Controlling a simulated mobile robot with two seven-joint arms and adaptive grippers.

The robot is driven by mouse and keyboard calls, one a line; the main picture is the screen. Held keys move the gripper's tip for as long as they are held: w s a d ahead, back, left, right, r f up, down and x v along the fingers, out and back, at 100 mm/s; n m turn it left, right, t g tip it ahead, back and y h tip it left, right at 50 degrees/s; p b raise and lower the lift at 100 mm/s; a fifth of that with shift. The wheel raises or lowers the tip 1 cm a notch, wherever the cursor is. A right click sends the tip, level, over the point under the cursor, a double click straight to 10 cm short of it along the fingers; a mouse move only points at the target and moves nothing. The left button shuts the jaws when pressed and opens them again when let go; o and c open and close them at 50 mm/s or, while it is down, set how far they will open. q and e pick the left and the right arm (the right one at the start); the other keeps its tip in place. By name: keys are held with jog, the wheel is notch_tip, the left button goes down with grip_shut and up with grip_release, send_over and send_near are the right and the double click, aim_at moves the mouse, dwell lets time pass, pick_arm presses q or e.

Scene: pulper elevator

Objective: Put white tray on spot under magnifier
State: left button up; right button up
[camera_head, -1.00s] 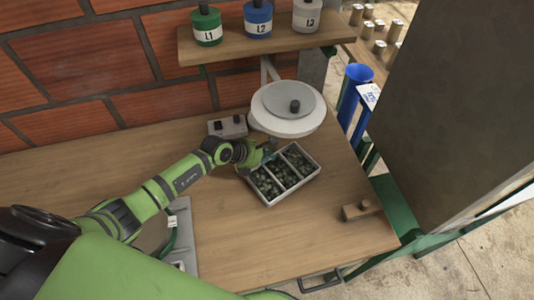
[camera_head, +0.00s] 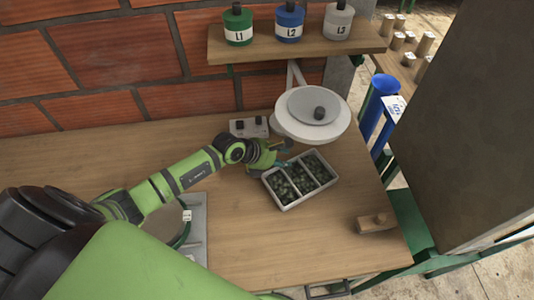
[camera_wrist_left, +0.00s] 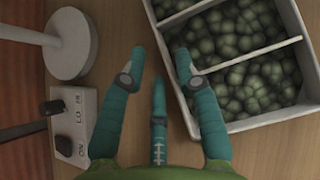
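The white tray (camera_head: 289,207) has three compartments holding dark green beans or cherries. It lies on the wooden table, right of the table's middle, and shows large in the left wrist view (camera_wrist_left: 182,103). The magnifier (camera_head: 311,117), a round white head with a grey disc, stands behind it. The spot under it is hidden in the head view. My left gripper (camera_head: 284,164) is at the tray's rear left edge. In the wrist view its teal fingers (camera_wrist_left: 160,58) are apart, with the tray's side wall between or just under them; contact is unclear. My right gripper is out of view.
A control box (camera_head: 249,127) stands left of the magnifier. A shelf (camera_head: 300,44) above holds green, blue and white containers. A wooden block (camera_head: 376,223) lies at the front right. A grey plate-like device (camera_head: 197,232) is at the front left. The table behind my arm is clear.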

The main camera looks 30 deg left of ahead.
pick_arm(q)
jog(key=v, duration=0.9)
jog(key=shift+b, duration=0.45)
jog(key=shift+s, duration=0.15)
dwell(0.4)
